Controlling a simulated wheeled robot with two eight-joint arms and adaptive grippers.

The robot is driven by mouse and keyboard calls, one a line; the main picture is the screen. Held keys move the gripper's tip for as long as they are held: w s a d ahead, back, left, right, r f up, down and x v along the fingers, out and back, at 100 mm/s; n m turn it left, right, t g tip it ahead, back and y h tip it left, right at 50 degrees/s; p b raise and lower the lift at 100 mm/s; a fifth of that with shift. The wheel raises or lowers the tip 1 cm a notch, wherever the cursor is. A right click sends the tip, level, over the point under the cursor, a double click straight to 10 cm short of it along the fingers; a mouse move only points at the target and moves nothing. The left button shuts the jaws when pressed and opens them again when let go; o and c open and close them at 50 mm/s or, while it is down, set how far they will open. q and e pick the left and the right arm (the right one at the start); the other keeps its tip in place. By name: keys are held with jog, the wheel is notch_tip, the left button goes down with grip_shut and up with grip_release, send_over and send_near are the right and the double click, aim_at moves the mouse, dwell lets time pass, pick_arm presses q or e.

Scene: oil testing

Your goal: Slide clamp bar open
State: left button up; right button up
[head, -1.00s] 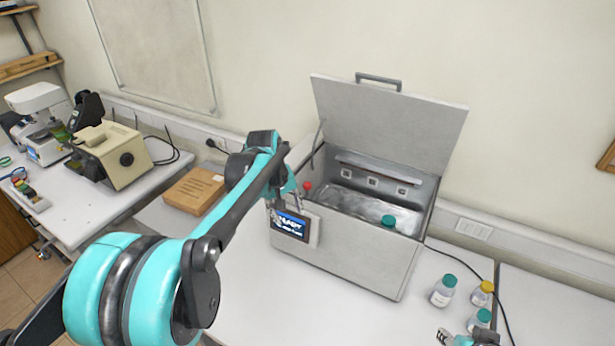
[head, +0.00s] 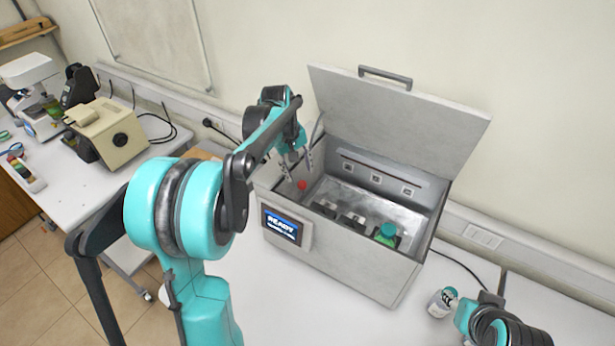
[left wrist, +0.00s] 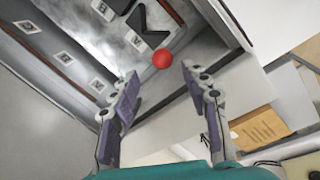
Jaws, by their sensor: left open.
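An open grey metal box (head: 345,262) stands on the bench with its lid raised. A red ball knob (head: 302,185) is at the left end inside it; it also shows in the left wrist view (left wrist: 162,58). Whether this knob belongs to the clamp bar I cannot tell. Dark clamp-like parts (head: 352,220) sit in a row inside, beside a green-capped bottle (head: 386,233). My left gripper (head: 298,172) is open just above the knob. In the left wrist view its fingertips (left wrist: 160,75) point towards the knob, one on either side, not closed on it.
The raised lid (head: 400,125) stands behind the box. The front carries a lit screen (head: 282,224). A bottle (head: 440,303) stands at the right by my right arm (head: 490,322), whose fingers are not clear. A beige machine (head: 106,132) is on the left table.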

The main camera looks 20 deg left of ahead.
aim_at(301, 182)
pick_arm(q)
jog(key=f, duration=0.4)
jog(key=d+f, duration=0.1)
jog(key=f, duration=0.2)
jog(key=shift+w, duration=0.3)
jog(key=shift+s, duration=0.2)
jog(key=shift+c, duration=0.2)
grip_shut()
